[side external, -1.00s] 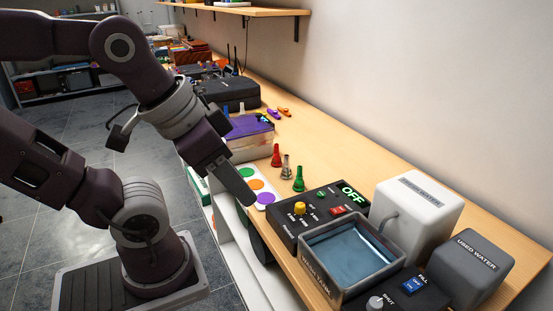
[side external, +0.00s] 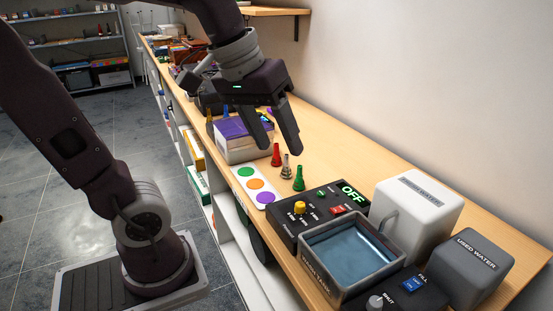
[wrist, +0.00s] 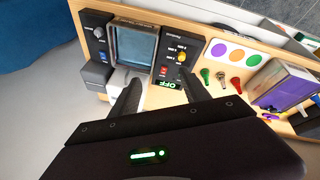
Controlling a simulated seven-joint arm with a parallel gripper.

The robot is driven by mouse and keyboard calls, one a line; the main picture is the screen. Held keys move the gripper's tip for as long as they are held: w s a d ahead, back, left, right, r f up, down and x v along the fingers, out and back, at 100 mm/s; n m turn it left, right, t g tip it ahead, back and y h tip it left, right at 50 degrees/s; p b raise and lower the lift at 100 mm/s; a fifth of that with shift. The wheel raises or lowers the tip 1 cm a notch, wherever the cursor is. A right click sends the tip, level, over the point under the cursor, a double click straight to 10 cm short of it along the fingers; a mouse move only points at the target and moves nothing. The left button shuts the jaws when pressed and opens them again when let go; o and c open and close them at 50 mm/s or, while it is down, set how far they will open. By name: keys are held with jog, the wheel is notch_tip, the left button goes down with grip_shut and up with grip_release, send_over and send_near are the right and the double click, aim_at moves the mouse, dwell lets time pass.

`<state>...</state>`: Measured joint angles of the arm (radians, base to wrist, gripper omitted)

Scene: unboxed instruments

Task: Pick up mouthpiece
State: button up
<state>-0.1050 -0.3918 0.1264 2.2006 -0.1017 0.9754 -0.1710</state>
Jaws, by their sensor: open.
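Three small mouthpiece-shaped pieces stand upright in a row on the bench: a red one (side external: 276,155), a metallic grey one (side external: 286,167) and a green one (side external: 299,179). The wrist view shows the green one (wrist: 205,75), the grey one (wrist: 221,79) and the red one (wrist: 235,83) right of my fingers. My gripper (side external: 279,146) is open and empty, pointing down over the bench. In the side view its fingertips overlap the area just behind the red piece. In the wrist view the fingers (wrist: 158,80) lie over the control box side, apart from all three pieces.
A card with green, orange and purple dots (side external: 240,171) lies beside the row. A black control box reading OFF (side external: 325,211), a water-filled tank (side external: 352,255) and two water containers (side external: 415,210) stand nearer. A purple-topped box (side external: 243,147) stands beyond. Bare bench (side external: 350,155) lies toward the wall.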

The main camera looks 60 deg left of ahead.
jog(key=w+a+f+n+g, duration=0.2)
jog(key=w+a+n, duration=0.5)
jog(key=w+a, duration=0.4)
jog(key=n+g, duration=0.3)
jog(key=n, duration=0.6)
send_over(277, 154)
jog(key=shift+y, duration=0.3)
notch_tip(277, 154, down, 16)
jog(key=shift+w+a+r, duration=0.1)
jog(key=f, duration=0.6)
jog(key=shift+a+f, duration=0.25)
jog(key=shift+f, duration=0.6)
grip_shut()
